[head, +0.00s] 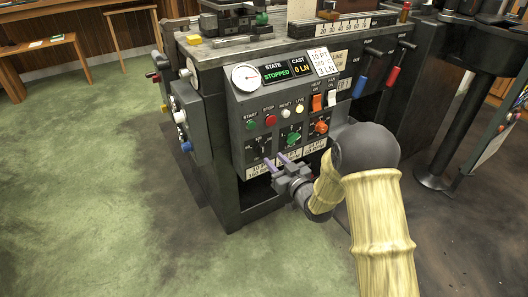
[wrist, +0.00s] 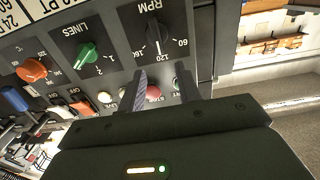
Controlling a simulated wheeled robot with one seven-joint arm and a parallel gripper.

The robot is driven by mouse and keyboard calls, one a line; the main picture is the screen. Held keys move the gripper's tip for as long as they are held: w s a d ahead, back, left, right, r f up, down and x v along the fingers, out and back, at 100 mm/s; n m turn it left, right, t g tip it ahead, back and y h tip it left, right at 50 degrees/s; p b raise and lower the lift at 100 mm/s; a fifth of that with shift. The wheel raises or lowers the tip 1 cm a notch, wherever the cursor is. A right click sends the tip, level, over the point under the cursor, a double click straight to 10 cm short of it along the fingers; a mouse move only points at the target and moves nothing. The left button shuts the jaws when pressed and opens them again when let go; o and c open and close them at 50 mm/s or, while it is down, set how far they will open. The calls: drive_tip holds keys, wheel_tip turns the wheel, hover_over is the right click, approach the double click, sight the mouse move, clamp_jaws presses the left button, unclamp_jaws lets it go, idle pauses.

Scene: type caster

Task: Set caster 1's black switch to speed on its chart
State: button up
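The black switch (head: 262,143) is the RPM knob at the lower left of the caster's front panel. In the wrist view the black switch (wrist: 158,45) has a white line on it and printed numbers including 60 and 120; the exact setting is hard to read. My gripper (head: 276,160) is just in front of and below it. In the wrist view the fingers of my gripper (wrist: 162,78) are apart with nothing between them, near the knob but seemingly not around it. Chart plates (head: 262,171) with point sizes and RPM values run under the knobs, partly hidden by my gripper.
A green LINES knob (head: 291,137) and an orange knob (head: 321,127) sit to the right. START (head: 251,125) and STOP (head: 270,120) buttons are above. The display (head: 276,73) reads STOPPED, 0 LN. A white card (head: 322,62) reads 10 PT, 3 LN. Green floor at left is free.

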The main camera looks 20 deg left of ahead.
sight(263, 148)
drive_tip(key=b+x, duration=0.2)
drive_tip(key=x, duration=0.5)
drive_tip(key=shift+w+a, duration=0.25)
drive_tip(key=shift+w, duration=0.05)
clamp_jaws()
